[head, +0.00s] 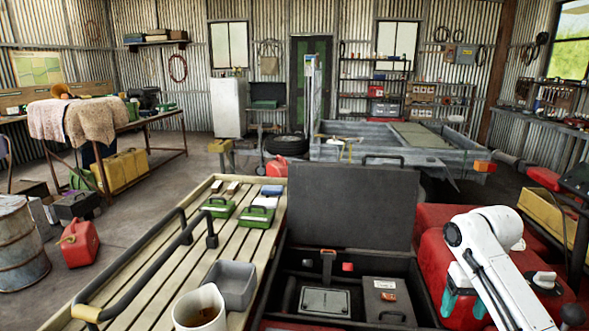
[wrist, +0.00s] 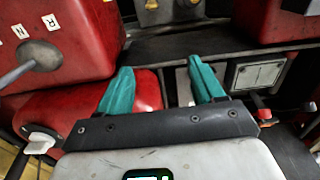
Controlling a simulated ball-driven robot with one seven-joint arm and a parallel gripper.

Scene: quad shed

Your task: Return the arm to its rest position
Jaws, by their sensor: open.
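My white arm reaches in from the lower right of the head view. My gripper (head: 463,303) points down in front of a red body panel at the right of an open black case (head: 345,205). In the wrist view my gripper (wrist: 162,88) shows two teal fingers spread apart with nothing between them. Beyond the fingers are a dark ledge and red bodywork (wrist: 60,45) marked N and R with a grey lever. Parts of the fingers are hidden by the arm in the head view.
A slatted rack (head: 165,265) with a black rail holds a mug (head: 200,308), a grey bin (head: 233,284) and green boxes (head: 257,216). The case's raised lid stands left of my arm. A trailer (head: 400,145) is behind.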

